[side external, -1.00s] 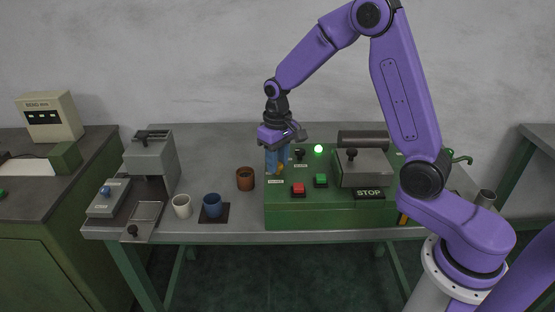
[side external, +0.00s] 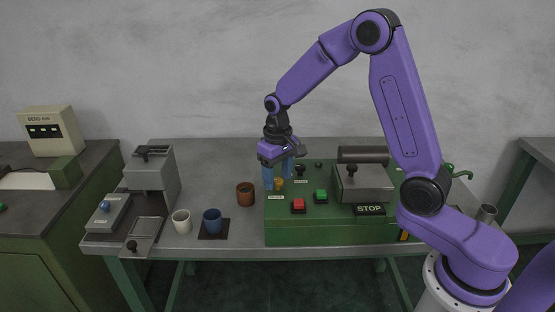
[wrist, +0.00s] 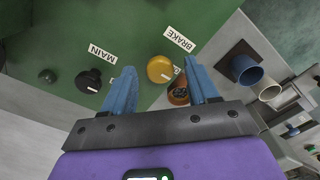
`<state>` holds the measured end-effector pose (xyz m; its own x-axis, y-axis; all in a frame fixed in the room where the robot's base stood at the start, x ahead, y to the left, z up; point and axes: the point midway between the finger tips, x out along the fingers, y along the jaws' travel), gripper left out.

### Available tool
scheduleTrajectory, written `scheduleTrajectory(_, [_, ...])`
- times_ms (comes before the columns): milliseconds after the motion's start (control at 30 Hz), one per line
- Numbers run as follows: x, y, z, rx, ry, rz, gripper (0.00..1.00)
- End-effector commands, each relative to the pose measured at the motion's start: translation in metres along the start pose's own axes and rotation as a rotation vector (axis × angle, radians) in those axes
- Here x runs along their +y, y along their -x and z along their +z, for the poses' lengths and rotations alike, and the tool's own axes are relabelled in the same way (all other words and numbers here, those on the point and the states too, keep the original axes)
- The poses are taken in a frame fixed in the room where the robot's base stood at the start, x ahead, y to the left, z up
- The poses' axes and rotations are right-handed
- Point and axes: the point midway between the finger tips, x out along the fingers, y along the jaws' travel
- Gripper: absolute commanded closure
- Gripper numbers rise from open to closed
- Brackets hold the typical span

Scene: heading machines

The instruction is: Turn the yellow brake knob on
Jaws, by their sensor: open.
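The yellow brake knob (side external: 279,184) stands at the back left of the green machine's panel. In the wrist view the round yellow knob (wrist: 159,68) lies between my fingertips, with a pale pointer mark at its lower right and the BRAKE label (wrist: 180,39) above it. My gripper (side external: 279,177) points down over the knob, its two blue fingers apart. In the wrist view my gripper (wrist: 160,73) shows a gap between each finger and the knob. I cannot tell exactly how high the fingertips are relative to it.
The black MAIN knob (wrist: 90,80) is just beside one finger. Red (side external: 298,204) and green (side external: 321,196) buttons sit in front on the panel. A brown cup (side external: 245,194) stands left of the machine. The panel lamp (side external: 318,164) is dark.

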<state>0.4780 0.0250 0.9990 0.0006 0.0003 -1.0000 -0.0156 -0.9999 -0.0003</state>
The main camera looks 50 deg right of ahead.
Motion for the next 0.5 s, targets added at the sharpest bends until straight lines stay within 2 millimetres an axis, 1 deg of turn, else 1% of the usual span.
scheduleTrajectory(167, [0.0,0.022,-0.001,0.007,0.001,-0.001,0.41])
scheduleTrajectory(500, [0.0,0.093,-0.001,0.007,0.0,-0.001,0.41])
